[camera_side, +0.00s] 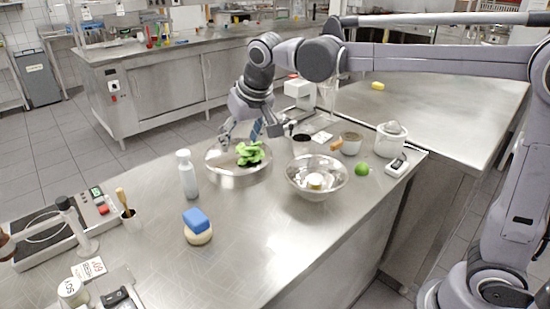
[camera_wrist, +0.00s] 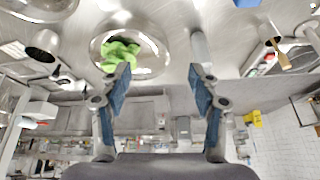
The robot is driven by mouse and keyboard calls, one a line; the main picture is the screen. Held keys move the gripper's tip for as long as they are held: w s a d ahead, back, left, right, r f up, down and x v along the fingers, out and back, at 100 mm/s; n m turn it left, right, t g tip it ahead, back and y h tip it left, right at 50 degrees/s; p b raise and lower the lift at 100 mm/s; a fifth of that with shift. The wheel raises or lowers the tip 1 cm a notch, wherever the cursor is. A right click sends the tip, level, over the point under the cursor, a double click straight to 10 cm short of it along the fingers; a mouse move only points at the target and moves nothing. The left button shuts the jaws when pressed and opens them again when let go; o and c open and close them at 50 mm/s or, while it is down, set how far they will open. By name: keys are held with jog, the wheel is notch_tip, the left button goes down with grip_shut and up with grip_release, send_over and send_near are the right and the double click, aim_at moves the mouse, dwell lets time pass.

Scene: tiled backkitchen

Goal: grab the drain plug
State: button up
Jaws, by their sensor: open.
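I cannot make out a drain plug for certain in either view. A small pale round thing with a yellowish middle (camera_side: 315,180) lies in the steel mixing bowl (camera_side: 332,192); I cannot tell what it is. My gripper (camera_side: 242,134) is open and empty, around the far side of a shallow steel bowl (camera_side: 228,181) holding green leaves (camera_side: 250,153). In the wrist view the gripper's two blue-padded fingers (camera_wrist: 161,75) stand wide apart. The leaves (camera_wrist: 119,54) and their bowl (camera_wrist: 158,66) show beyond the left finger there.
A white bottle (camera_side: 187,174) stands left of the leaf bowl. A dark-filled cup (camera_side: 301,144), a wooden-handled pot (camera_side: 351,143), a lime (camera_side: 362,169), a juicer (camera_side: 390,139) and a scale (camera_side: 398,166) crowd the right. The front middle counter is clear.

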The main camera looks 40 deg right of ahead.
jog(key=m, duration=0.1)
send_near(187, 175)
jog(key=w, duration=0.2)
jog(key=shift+g+h, duration=0.4)
jog(key=x, duration=1.1)
jog(key=shift+f, duration=0.1)
jog(key=shift+c, duration=0.3)
jog(key=c, duration=1.2)
